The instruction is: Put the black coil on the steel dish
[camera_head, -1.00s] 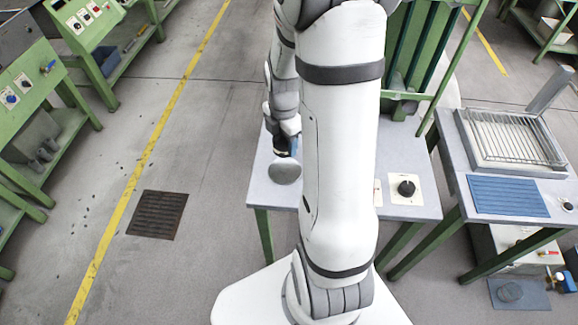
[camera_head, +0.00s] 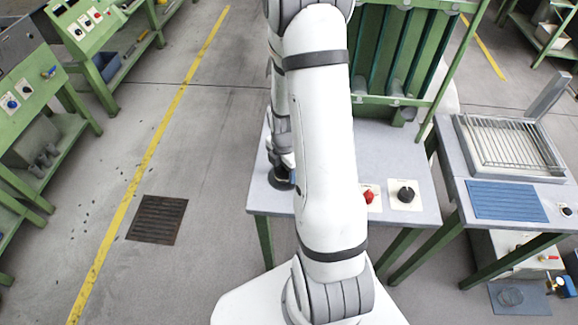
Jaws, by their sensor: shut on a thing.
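The black coil (camera_head: 280,180) shows as a dark round shape near the left front part of the grey table. My gripper (camera_head: 287,161) points down right above it and is shut on it. The arm and gripper hide part of the coil. The steel dish cannot be made out now; the coil and gripper cover the spot where it showed earlier. I cannot tell whether the coil touches the dish or is held just above it.
The grey table (camera_head: 415,160) carries a red knob (camera_head: 368,197) and a black knob (camera_head: 405,194) at its front right. A green rack (camera_head: 400,60) stands behind. A second table with a wire grill (camera_head: 510,140) and blue mat (camera_head: 506,200) is at right.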

